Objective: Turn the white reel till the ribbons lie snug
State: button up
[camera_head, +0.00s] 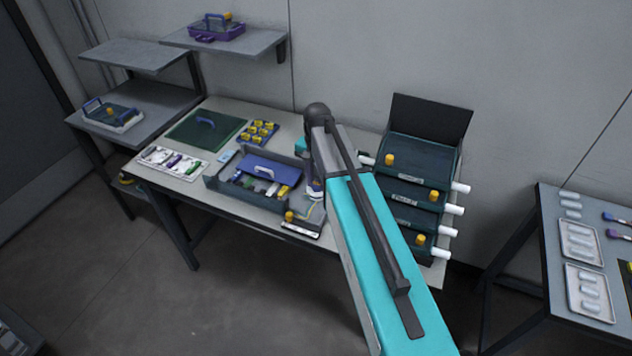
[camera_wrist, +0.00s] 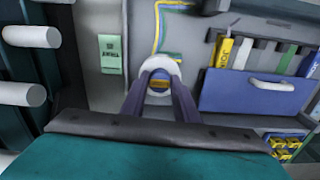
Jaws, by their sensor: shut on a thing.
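The white reel (camera_wrist: 174,68) shows in the wrist view as a round white rim with a yellow and blue middle. My gripper (camera_wrist: 160,84) has its two purple-grey fingers shut on the reel's middle part. Yellow ribbons (camera_wrist: 156,32) run up from the reel and bend right near the top edge of the view. A short blue-green strip lies beside the rim. The fingers hide the reel's near side, and I cannot tell how tight the ribbons are. In the head view, my arm hides most of the reel and gripper.
A dark drawer unit (camera_head: 418,160) with white handles stands close to the right of my arm. To the left are an open tray with a blue lid (camera_head: 270,168), a yellow-capped block (camera_head: 258,132) and a green mat (camera_head: 205,130). A side table (camera_head: 555,205) stands far right.

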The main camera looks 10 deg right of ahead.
aim_at(316, 183)
jog(key=m, duration=0.5)
jog(key=shift+w+a+r+m, duration=0.1)
jog(key=shift+w+r+m, duration=0.1)
jog(key=shift+m, duration=0.2)
jog(key=o, duration=1.1)
jog(key=shift+c, duration=0.2)
jog(key=shift+f, duration=0.1)
jog(key=shift+s, duration=0.1)
jog(key=shift+b, duration=0.3)
notch_tip(316, 183, up, 14)
jog(key=b, duration=0.3)
